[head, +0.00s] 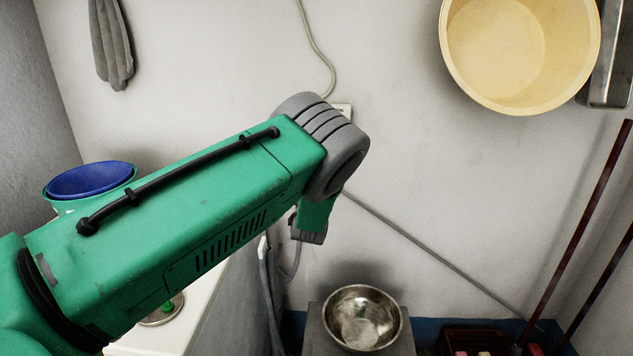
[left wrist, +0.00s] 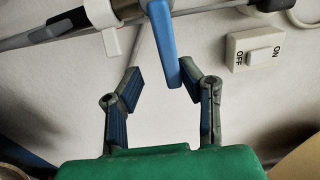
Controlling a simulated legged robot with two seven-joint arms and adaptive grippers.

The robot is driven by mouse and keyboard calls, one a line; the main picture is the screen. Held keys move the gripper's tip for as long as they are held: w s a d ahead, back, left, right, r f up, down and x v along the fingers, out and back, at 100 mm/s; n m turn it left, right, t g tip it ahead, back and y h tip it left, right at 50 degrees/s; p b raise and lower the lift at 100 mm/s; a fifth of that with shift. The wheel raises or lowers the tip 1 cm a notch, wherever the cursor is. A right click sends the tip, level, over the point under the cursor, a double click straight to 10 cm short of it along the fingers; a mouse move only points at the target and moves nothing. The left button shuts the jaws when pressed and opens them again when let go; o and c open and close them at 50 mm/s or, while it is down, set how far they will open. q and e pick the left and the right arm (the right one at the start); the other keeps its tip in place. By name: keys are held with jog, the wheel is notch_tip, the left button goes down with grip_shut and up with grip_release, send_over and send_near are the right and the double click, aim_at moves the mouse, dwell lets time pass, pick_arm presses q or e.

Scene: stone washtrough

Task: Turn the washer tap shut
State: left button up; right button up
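In the left wrist view the washer tap's blue lever (left wrist: 163,42) hangs down from a pipe at the top edge. Its lower end lies between the fingers of my left gripper (left wrist: 159,78), closer to the right finger. The gripper is open, with a clear gap to the left finger; I cannot tell whether the right finger touches the lever. The upper part of the tap is cut off by the frame. In the head view my green left arm hides the tap, and my gripper's fingers cannot be made out. My right gripper is in neither view.
An ON/OFF wall switch (left wrist: 256,48) is right of the lever. In the head view, a metal bowl (head: 362,318) stands below my arm. A blue basin (head: 90,180) is at left, a yellow basin (head: 520,50) hangs upper right, and poles (head: 585,220) lean at right.

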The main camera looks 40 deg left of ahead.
pick_arm(q)
jog(key=shift+d+r, duration=0.1)
jog(key=shift+r, duration=0.3)
jog(key=v, duration=1.2)
jog(key=shift+d, duration=0.2)
jog(key=shift+w+a+f, duration=0.1)
jog(key=shift+f, duration=0.05)
jog(key=shift+a, duration=0.15)
